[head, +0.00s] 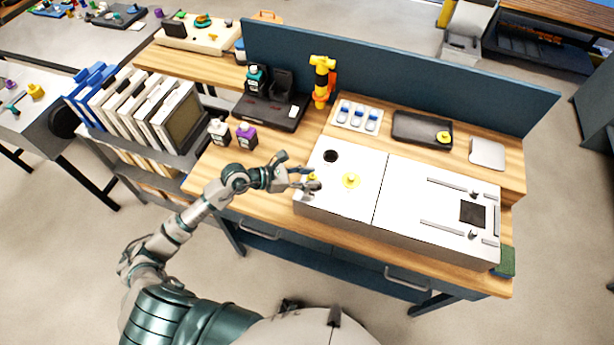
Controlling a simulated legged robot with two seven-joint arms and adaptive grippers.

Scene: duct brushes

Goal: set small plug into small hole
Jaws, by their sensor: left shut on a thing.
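My left gripper (305,180) is at the left edge of the white box (390,170), low over its top. It is shut on a small yellow plug (313,177), mostly hidden by the fingers. A dark round hole (330,156) is open in the box top, behind and right of the gripper. A yellow round piece (351,181) sits on the box top to the right of the gripper; I cannot tell whether it fills a hole. Another yellow piece (443,137) lies in a black tray (412,128) on the back shelf. My right gripper is not in view.
Two small bottles, one white (218,131) and one purple (246,135), stand left of the box. Rails and a black square (472,213) occupy the box's right part. A blue panel (400,75) closes the back. Bare wood (240,185) lies at the left front.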

